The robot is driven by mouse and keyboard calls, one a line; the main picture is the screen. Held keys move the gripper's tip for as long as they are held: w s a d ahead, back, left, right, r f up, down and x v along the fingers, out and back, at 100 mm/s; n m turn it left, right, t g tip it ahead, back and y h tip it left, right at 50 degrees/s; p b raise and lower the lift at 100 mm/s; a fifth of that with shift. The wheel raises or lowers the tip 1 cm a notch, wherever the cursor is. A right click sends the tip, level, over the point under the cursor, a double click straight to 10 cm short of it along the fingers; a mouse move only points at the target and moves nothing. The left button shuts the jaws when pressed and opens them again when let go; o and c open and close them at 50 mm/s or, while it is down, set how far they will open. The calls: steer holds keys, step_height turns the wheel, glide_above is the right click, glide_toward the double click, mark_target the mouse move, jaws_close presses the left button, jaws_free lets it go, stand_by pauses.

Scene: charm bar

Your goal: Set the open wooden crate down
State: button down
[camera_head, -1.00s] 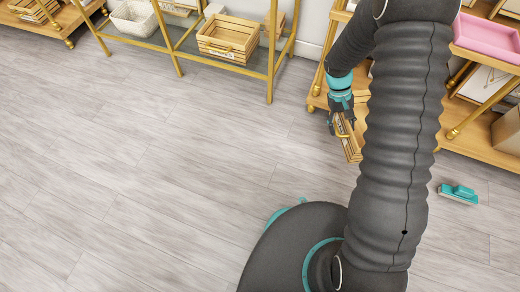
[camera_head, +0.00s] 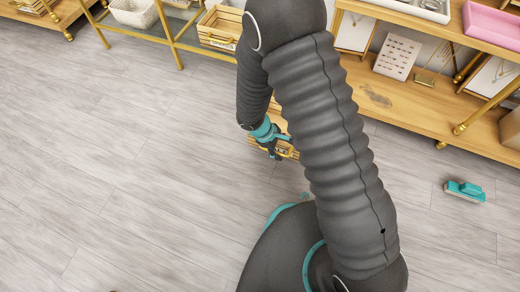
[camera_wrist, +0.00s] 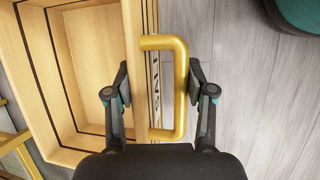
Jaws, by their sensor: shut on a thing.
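The open wooden crate (camera_wrist: 132,35) fills the left of the wrist view. It is pale wood, and the part of its inside that shows is empty. A gold handle (camera_wrist: 181,95) stands out from its near wall beside dark lettering. My gripper (camera_wrist: 158,83) is shut on the crate at this handle, one finger on the crate's inner side and one on the outer side. In the head view my gripper (camera_head: 278,150) holds the crate (camera_head: 282,112) over the grey floor, and my arm hides much of it. The gap beneath it cannot be judged.
Another wooden crate (camera_head: 221,24) and a white basket (camera_head: 133,12) sit on a gold-framed shelf at the back. A wooden display shelf (camera_head: 405,100) with a pink tray (camera_head: 493,24) stands at right. A teal brush-like item (camera_head: 464,191) lies on the floor. The left floor is clear.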

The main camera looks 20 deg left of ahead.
steer(key=shift+w+a+f+b, duration=0.15)
steer(key=shift+a+f+b, duration=0.2)
steer(key=shift+a+f, duration=1.7)
steer(key=shift+w+a+f+b, duration=0.1)
steer(key=shift+a+f+b, duration=0.2)
steer(key=shift+a+f, duration=1.75)
steer(key=shift+d+f, duration=0.2)
steer(key=shift+f, duration=0.05)
steer(key=shift+f, duration=0.15)
steer(key=shift+c, duration=2)
jaws_free()
steer(key=p+v, duration=0.2)
steer(key=v, duration=1)
